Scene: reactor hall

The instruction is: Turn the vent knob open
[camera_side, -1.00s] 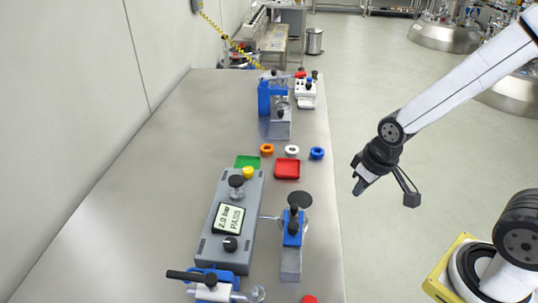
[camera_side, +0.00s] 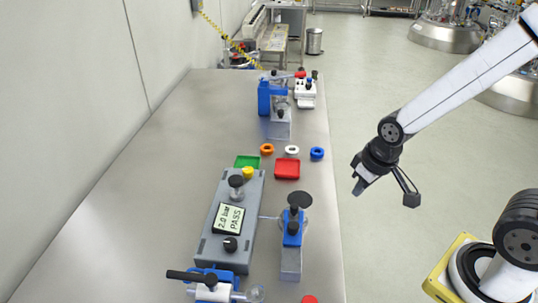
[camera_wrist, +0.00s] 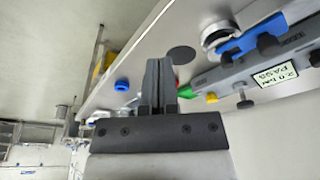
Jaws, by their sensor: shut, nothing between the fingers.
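A grey test box (camera_side: 212,252) lies on the steel bench, with a display (camera_side: 229,217) reading "2.0 bar PASS". A black knob (camera_side: 230,244) sits below the display, and another black knob (camera_side: 236,182) stands at the box's far end beside a yellow part (camera_side: 248,172). I cannot tell which knob is the vent knob. The display (camera_wrist: 286,74) also shows in the wrist view, at the right edge. My gripper (camera_side: 357,189) is off the bench's right side, apart from everything. In the wrist view its fingers (camera_wrist: 159,62) are together and empty.
A blue-and-grey clamp (camera_side: 291,260) with a black disc knob (camera_side: 300,199) stands right of the box, on my gripper's side. The bench's left side is clear.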

